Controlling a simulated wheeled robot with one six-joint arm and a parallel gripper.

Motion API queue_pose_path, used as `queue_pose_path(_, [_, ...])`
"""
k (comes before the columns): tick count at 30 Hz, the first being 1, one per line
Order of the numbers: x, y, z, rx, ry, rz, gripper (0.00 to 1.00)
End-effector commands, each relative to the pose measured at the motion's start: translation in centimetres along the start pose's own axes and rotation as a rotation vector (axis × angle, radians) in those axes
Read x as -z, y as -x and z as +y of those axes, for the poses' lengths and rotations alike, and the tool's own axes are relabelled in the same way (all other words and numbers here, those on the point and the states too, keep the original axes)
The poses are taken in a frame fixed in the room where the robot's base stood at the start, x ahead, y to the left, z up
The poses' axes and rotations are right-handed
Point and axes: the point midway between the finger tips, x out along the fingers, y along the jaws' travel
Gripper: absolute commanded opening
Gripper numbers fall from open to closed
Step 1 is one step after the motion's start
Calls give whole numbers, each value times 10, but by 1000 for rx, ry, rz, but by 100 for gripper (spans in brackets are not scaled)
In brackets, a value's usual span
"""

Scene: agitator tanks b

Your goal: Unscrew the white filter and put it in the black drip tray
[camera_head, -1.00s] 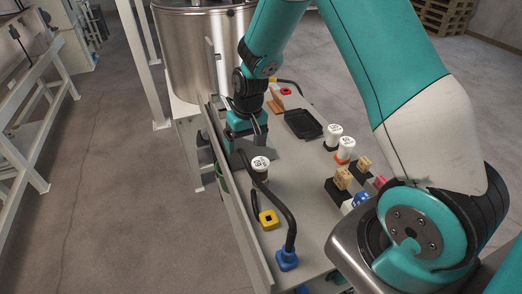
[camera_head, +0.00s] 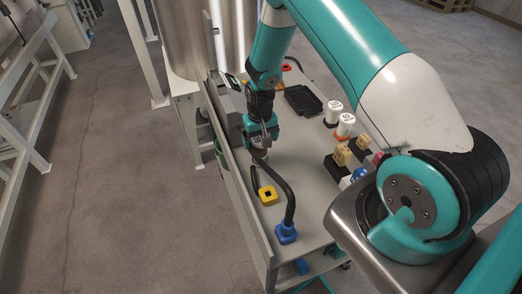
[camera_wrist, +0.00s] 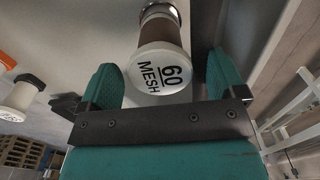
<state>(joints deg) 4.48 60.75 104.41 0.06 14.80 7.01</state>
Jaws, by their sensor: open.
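The white filter (camera_wrist: 160,62) has a "60 MESH" cap and a brownish body, and rises from a metal collar in the wrist view. My gripper (camera_wrist: 165,72) is open, with one teal finger on each side of the cap and gaps on both sides. In the head view my gripper (camera_head: 261,134) is over the filter's place and hides its white cap; only some brown body (camera_head: 259,154) shows below. The black drip tray (camera_head: 304,101) lies flat and empty on the bench, beyond and right of my gripper.
Two white-capped cylinders, one dark-based (camera_head: 333,112) and one orange-banded (camera_head: 344,127), stand right of the tray. Wooden blocks (camera_head: 342,154) are nearer. A black hose with a blue fitting (camera_head: 286,233) and a yellow block (camera_head: 267,194) are in front. A raised rail (camera_head: 240,185) edges the left.

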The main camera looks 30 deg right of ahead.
Motion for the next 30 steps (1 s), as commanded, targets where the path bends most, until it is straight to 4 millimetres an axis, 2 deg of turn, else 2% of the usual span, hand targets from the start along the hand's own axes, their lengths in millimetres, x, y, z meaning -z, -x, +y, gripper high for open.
queue_pose_path(1, [0,-8,0,0,0,0,89])
queue_pose_path(3, [0,-12,0,0,0,0,89])
queue_pose_path(13, [0,-12,0,0,-2,0,89])
queue_pose_path(16, [0,-12,0,0,-58,0,89])
queue_pose_path(30, [0,-13,0,-1,-859,0,89])
